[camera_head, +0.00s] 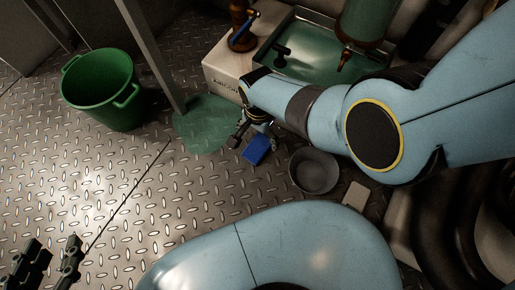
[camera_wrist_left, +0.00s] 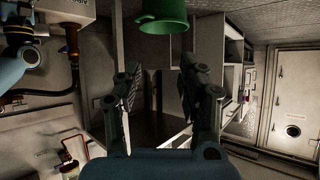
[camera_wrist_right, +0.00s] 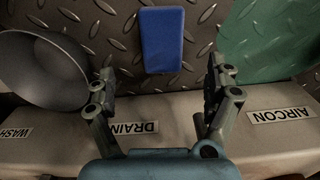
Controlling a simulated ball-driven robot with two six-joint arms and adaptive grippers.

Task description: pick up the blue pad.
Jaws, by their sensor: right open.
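The blue pad (camera_head: 257,149) lies on the diamond-plate metal floor, close to the right gripper in the head view. In the right wrist view the blue pad (camera_wrist_right: 163,40) is ahead of the open fingers, roughly centred between them and apart from both. My right gripper (camera_wrist_right: 160,85) is open and empty; in the head view it (camera_head: 254,132) is partly hidden by its own arm. My left gripper (camera_head: 45,265) is at the lower left of the head view. In the left wrist view its fingers (camera_wrist_left: 160,90) are spread, with nothing between them.
A grey bowl (camera_head: 314,171) sits right of the pad. A green puddle-like patch (camera_head: 205,124) lies to its left. A ledge labelled DRAIN and AIRCON (camera_wrist_right: 240,117), a green-filled tray (camera_head: 310,60) and a green bucket (camera_head: 102,88) are nearby.

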